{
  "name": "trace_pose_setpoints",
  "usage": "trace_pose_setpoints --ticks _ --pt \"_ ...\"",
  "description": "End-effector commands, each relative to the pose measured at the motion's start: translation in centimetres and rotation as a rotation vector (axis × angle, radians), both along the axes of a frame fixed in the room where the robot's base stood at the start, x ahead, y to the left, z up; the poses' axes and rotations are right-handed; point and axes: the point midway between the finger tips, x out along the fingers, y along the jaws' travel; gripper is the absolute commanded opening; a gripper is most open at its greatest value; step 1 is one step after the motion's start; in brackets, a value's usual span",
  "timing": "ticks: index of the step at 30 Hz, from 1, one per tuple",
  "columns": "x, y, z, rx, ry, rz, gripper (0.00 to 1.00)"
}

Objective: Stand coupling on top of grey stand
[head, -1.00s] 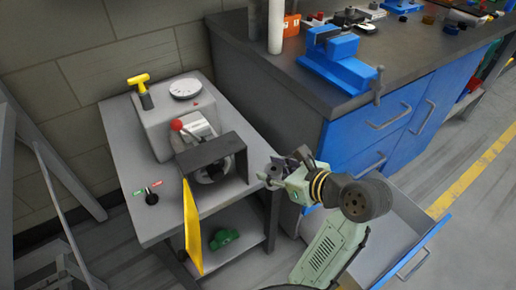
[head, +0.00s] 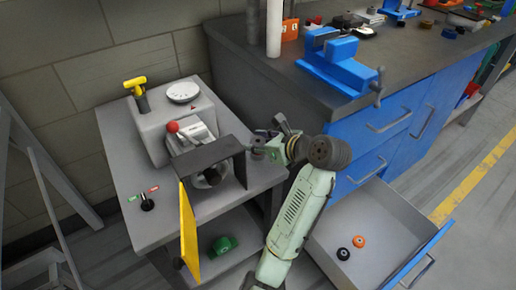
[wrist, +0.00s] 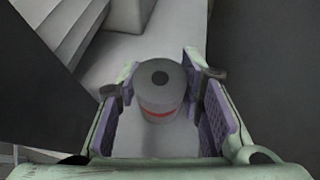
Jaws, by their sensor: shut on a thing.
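A grey cylinder with a dark hole in its top and a red band low on its side, which looks like the coupling (wrist: 160,82), is upright between the purple pads of my gripper (wrist: 180,108) in the wrist view. My gripper is shut on it. In the head view my gripper (head: 267,146) is at the right side of the grey table (head: 128,186), beside the dark guard. The coupling is small and partly hidden by the fingers there. I cannot single out the grey stand with certainty; what lies directly under the coupling is hidden.
A dark guard (head: 207,152) with a yellow door (head: 189,234) stands left of my gripper. The blue bench (head: 352,140) is close on the right, with an open drawer (head: 385,222) below.

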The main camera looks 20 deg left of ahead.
Motion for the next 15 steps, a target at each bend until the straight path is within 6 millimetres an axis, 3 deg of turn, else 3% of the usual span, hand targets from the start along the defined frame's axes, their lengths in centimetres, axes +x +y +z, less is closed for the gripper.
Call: trace_pose_setpoints --ticks 4,15 --pt "-0.1 0.0 -2.1 0.0 0.002 0.003 0.0" --pt "-0.1 0.0 -2.5 0.001 0.0 0.0 0.0"
